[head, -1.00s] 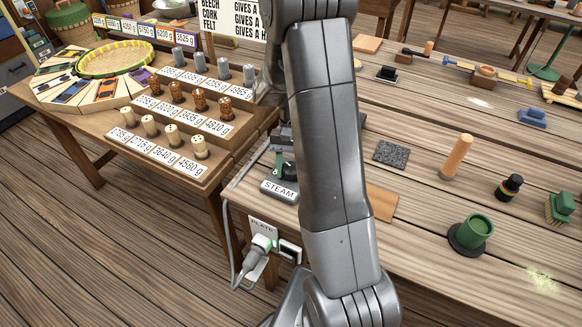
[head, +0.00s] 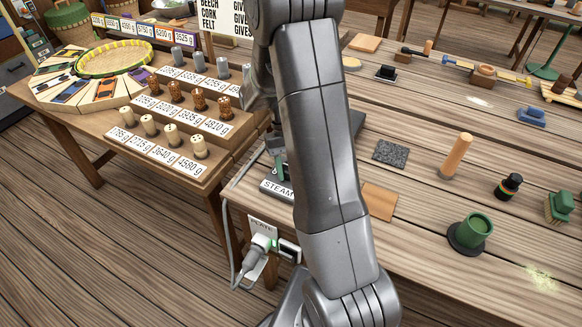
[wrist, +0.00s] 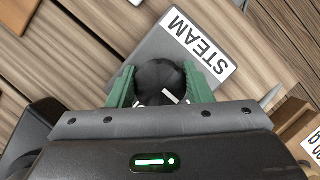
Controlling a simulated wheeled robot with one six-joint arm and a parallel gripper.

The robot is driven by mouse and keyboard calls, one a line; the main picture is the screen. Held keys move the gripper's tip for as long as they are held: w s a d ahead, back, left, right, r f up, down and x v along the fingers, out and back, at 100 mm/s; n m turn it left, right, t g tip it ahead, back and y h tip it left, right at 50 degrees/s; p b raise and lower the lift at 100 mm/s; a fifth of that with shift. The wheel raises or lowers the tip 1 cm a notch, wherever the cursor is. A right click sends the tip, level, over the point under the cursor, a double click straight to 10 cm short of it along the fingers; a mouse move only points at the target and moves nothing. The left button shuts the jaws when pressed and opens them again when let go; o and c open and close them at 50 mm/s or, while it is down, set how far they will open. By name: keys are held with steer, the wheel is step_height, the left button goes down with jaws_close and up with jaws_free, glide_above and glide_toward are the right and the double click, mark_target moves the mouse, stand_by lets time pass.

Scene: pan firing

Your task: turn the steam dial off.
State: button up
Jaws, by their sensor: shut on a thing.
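The steam dial (wrist: 160,80) is a round black knob with a white mark, seen in the wrist view on a grey base with a white STEAM label (wrist: 199,46). My gripper (wrist: 160,88) has its green fingers on either side of the knob, shut on it. The white mark is partly hidden by the gripper's body, so its full direction is hard to read. In the head view the STEAM label (head: 276,189) shows at the table's near left corner, and my arm hides the dial.
A PLATE socket with a plug (head: 262,243) and cable is on the table's side below. A side table with labelled weights (head: 185,165) is at left.

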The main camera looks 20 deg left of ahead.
steer(key=o, duration=1)
steer(key=v, duration=1.4)
steer(key=shift+f, duration=0.1)
steer(key=x, duration=1.3)
steer(key=shift+s+d+f, duration=0.15)
steer(key=shift+f, duration=0.2)
